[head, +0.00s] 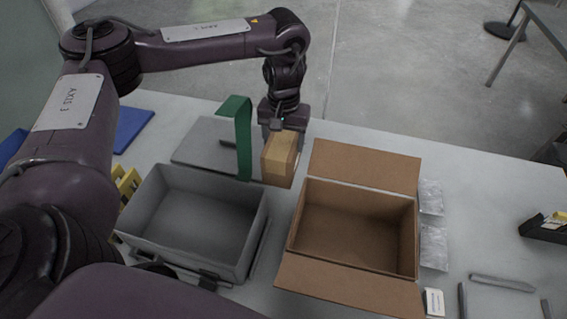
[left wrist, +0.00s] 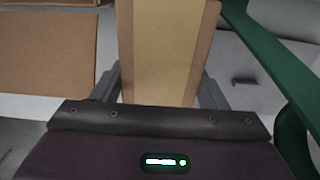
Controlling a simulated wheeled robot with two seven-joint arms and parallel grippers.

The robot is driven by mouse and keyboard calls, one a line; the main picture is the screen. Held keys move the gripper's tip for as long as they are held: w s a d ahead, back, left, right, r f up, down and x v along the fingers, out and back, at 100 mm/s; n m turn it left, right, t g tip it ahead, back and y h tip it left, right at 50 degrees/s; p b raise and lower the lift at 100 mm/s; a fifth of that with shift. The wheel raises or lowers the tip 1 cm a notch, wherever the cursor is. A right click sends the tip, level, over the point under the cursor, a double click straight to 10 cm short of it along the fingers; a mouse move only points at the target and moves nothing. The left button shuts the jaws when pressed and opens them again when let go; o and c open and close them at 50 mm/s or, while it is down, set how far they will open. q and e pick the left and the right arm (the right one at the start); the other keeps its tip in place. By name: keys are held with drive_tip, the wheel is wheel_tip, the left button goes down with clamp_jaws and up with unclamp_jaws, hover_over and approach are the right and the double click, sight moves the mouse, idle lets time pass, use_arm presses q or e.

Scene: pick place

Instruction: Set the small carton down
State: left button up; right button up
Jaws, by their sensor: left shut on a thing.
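The small carton (head: 279,158) is a brown box with a paler tape strip. My left gripper (head: 283,132) points down and is shut on it, between the grey bin and the open cardboard box. In the left wrist view the small carton (left wrist: 165,50) sits between the two grey fingers of my left gripper (left wrist: 160,85). I cannot tell whether the carton's underside touches the table. My right gripper does not show.
An open, empty cardboard box (head: 350,232) stands right of the carton. An empty grey bin (head: 150,238) stands left, with a green strap-like piece (head: 241,135) behind it. Clear bags (head: 432,246) lie beside the box. The table's right part (head: 490,215) has bare room.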

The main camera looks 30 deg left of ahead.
use_arm(q)
wheel_tip(320, 180, down, 7)
drive_tip(key=shift+f+b, duration=0.1)
drive_tip(key=shift+b, duration=1)
drive_tip(key=o, duration=1.3)
